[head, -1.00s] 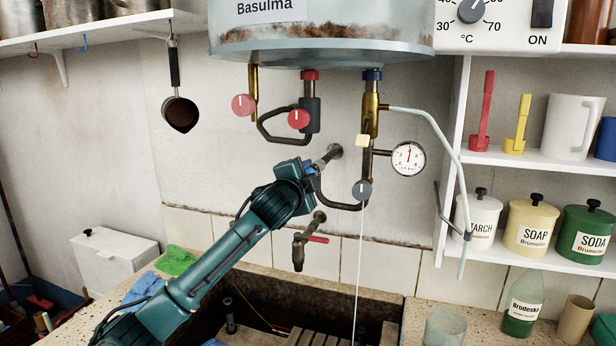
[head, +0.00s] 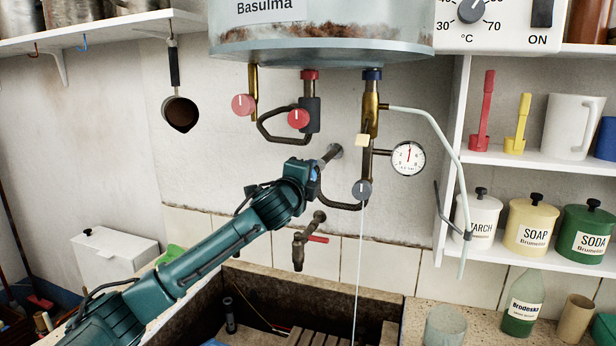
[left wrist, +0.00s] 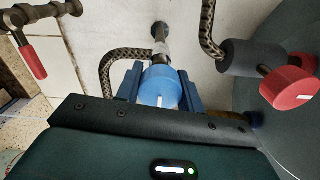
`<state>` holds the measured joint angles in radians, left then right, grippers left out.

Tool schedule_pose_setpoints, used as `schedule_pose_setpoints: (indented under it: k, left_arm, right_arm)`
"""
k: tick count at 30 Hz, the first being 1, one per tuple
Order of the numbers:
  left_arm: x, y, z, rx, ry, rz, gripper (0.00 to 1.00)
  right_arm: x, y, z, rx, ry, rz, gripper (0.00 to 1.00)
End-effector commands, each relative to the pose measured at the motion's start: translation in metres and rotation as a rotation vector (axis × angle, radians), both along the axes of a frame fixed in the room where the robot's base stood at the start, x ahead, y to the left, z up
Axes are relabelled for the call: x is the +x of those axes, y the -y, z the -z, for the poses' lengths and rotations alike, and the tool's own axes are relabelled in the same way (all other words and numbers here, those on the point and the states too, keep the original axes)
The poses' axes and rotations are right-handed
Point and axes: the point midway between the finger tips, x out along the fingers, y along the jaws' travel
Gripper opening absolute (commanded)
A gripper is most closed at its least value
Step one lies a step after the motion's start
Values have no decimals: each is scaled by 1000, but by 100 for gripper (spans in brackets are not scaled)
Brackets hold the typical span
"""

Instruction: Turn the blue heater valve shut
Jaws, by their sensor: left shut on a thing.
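The blue heater valve is a round blue knob (left wrist: 158,86) with a white mark, on a pipe at the wall. In the left wrist view it sits between the two blue fingers of my left gripper (left wrist: 160,88), which is shut on it. The white mark points toward the bottom of that view. In the head view my left gripper (head: 308,173) is under the boiler (head: 320,45), and my arm hides the blue knob. My right gripper is in neither view.
Red knobs (head: 299,118) hang under the boiler; one is close by in the left wrist view (left wrist: 288,88). A grey knob (head: 362,189) has a thin stream below it. A red-handled tap (head: 299,247) is below my gripper, above the stone trough (head: 385,297). A gauge (head: 408,158) is to the right.

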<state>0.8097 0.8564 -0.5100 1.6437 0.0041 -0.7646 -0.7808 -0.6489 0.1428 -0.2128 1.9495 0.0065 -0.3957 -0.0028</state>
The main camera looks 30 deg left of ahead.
Motion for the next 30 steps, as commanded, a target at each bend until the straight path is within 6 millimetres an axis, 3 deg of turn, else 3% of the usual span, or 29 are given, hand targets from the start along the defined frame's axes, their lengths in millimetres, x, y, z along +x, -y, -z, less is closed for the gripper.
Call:
schedule_pose_setpoints:
  k: [9,10,17,26,30]
  left_arm:
    - [0,0,1,1,-1,1,15]
    - [0,1,1,1,-1,1,39]
    - [0,0,1,0,-1,1,58]
    - [-2,1,1,0,0,1,59]
    - [-13,3,2,1,1,1,59]
  right_arm:
    - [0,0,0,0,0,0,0]
    - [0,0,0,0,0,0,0]
    - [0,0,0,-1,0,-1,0]
    - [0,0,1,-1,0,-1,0]
    - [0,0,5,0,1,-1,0]
